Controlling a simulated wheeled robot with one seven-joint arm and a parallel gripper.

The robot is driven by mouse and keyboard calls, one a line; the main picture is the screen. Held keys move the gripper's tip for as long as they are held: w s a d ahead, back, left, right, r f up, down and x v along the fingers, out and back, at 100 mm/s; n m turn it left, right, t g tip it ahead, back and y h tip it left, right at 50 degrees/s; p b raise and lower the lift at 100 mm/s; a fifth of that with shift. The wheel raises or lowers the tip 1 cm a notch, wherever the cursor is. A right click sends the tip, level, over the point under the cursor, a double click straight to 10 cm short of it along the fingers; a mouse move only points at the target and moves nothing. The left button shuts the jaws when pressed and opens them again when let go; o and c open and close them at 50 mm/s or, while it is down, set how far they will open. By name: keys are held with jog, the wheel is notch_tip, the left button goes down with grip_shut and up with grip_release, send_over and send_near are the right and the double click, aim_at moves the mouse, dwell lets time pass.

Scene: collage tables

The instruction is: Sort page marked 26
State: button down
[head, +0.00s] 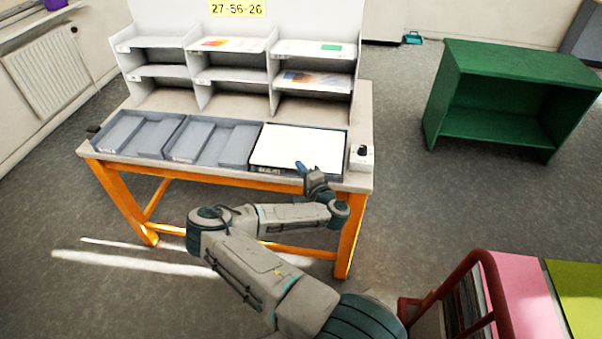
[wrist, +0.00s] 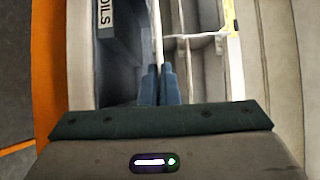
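A plain white page (head: 298,146) lies flat over the right-hand grey tray (head: 262,170) at the table's front. My gripper (head: 302,167) is at the page's front edge. In the wrist view the two blue fingers (wrist: 160,84) are closed on the page, seen edge-on as a thin white line (wrist: 158,35). The page appears above the tray floor, with a gap beneath it. No number can be read on it. A yellow sign (head: 238,8) on the back panel reads 27-56-26. The tray's front label (wrist: 106,18) ends in "OILS" in the wrist view.
The grey shelf unit (head: 232,75) behind the trays has several compartments; some hold coloured sheets (head: 228,44). The middle tray (head: 213,141) and left tray (head: 138,132) look empty. A small control box (head: 362,158) sits right of the trays. A green shelf (head: 515,90) stands right.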

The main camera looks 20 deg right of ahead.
aim_at(303, 161)
jog(key=shift+w+d+f+b, duration=0.15)
jog(key=shift+w+d+b, duration=0.05)
jog(key=shift+w+b, duration=0.15)
jog(key=w+d+b, duration=0.1)
jog(key=w+b, duration=0.1)
jog(key=shift+w+d+f+b, duration=0.25)
jog(key=shift+d+f+b, duration=0.1)
notch_tip(303, 161, down, 2)
jog(key=shift+w+d+f, duration=0.1)
jog(key=shift+w, duration=0.05)
jog(key=shift+w+d+f+b, duration=0.15)
jog(key=shift+f+b, duration=0.25)
jog(key=shift+f, duration=0.6)
jog(key=c, duration=1.6)
grip_release()
jog(key=s, duration=1.4)
jog(key=shift+d+b, duration=0.35)
jog(key=shift+b, duration=0.05)
jog(key=shift+w, duration=0.1)
